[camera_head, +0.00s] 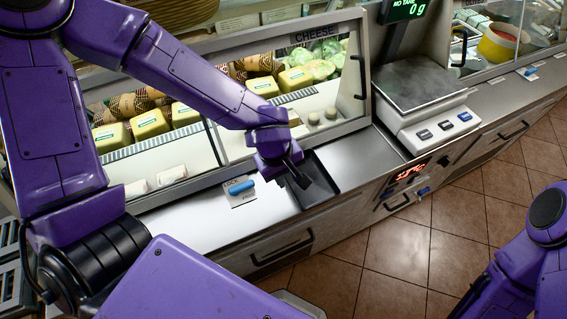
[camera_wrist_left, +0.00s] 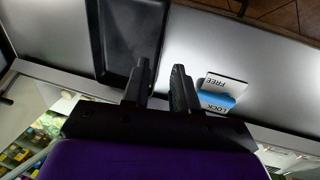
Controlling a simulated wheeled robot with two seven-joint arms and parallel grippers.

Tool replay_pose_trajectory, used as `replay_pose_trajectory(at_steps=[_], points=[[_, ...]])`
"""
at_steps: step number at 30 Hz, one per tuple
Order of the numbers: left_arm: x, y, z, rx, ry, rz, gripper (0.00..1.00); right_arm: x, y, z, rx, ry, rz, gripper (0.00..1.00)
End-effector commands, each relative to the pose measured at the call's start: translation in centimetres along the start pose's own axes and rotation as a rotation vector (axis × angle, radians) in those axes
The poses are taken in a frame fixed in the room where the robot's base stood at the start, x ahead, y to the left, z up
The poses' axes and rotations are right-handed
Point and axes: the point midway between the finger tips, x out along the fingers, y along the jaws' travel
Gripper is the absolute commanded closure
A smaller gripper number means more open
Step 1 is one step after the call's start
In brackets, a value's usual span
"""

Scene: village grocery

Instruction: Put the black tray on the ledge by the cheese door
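The black tray (camera_head: 322,178) lies on the steel ledge (camera_head: 362,158) in front of the cheese door (camera_head: 315,100); its left part is hidden behind my left gripper in the head view. My left gripper (camera_head: 299,180) points down at the tray's left side. In the left wrist view the tray (camera_wrist_left: 130,30) is at top centre. The two fingers of the left gripper (camera_wrist_left: 162,65) are apart there, with the tray's long edge showing between them. I cannot tell whether they touch it. My right arm shows at the right; its gripper is out of view.
A blue lock slider (camera_head: 240,187) with a label sits on the ledge left of the tray, and close to the fingers in the wrist view (camera_wrist_left: 215,98). A scale (camera_head: 425,105) stands to the right. Bare ledge lies between tray and scale.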

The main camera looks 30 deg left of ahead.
Motion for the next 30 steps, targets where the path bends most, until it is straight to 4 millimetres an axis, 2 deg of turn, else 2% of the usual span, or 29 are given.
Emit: replay_pose_trajectory(at_steps=[1,3,9,30], points=[[-1.6,0.2,0.0,-0.002,-0.001,0.006,0.72,-0.6,0.1,-0.2,0.0,0.0,0.0,0.57],[-3.0,0.1,0.0,-0.002,-0.001,0.004,0.72,-0.8,0.1,-0.3,0.0,0.0,0.0,0.57],[-4.9,0.0,0.0,0.0,-0.001,0.001,0.72,-1.0,0.1,-0.4,0.0,0.0,0.0,0.57],[-4.9,0.0,0.0,0.0,0.0,-0.001,0.72,-1.0,0.1,-0.4,0.0,0.0,0.0,0.57]])
